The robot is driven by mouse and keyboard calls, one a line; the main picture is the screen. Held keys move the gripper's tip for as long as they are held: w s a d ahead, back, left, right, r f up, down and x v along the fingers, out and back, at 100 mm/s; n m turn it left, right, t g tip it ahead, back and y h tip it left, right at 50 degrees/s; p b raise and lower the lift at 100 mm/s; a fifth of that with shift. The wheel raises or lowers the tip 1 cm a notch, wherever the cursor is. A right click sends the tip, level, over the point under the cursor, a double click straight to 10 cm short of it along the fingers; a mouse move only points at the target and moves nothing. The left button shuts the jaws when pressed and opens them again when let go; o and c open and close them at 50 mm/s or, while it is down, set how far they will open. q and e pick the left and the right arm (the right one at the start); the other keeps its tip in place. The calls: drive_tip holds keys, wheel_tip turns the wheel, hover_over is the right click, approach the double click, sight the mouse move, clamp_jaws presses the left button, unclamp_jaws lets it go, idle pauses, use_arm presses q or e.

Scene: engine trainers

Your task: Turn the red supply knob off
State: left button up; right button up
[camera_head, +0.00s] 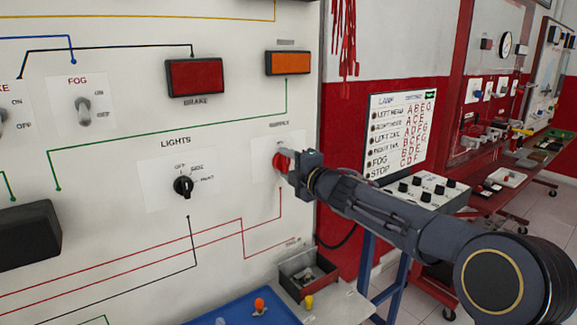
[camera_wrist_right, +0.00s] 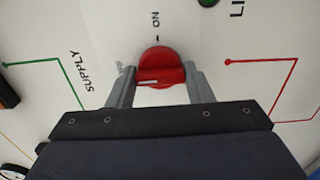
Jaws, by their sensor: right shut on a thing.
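The red supply knob (camera_head: 279,162) is on the white panel, at the right end under a SUPPLY label. In the right wrist view the knob (camera_wrist_right: 160,66) is a red disc with a raised bar lying across the picture. An ON mark (camera_wrist_right: 156,20) is above it; a fainter mark at its left is too small to read. My right gripper (camera_head: 287,160) is at the panel, and in its wrist view the fingers (camera_wrist_right: 160,84) are on both sides of the knob, shut on it. The fingers hide part of the knob in the head view. My left gripper is out of view.
The black LIGHTS knob (camera_head: 183,186) and the FOG switch (camera_head: 83,108) are left on the same panel. A lamp chart board (camera_head: 400,137) stands right, behind my arm.

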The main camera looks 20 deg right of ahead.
drive_tip(key=o, duration=1)
drive_tip(key=shift+s, duration=0.1)
drive_tip(key=v, duration=0.7)
drive_tip(key=shift+s+d+b, duration=0.1)
drive_tip(key=shift+s+b, duration=0.2)
drive_tip(key=shift+b, duration=0.1)
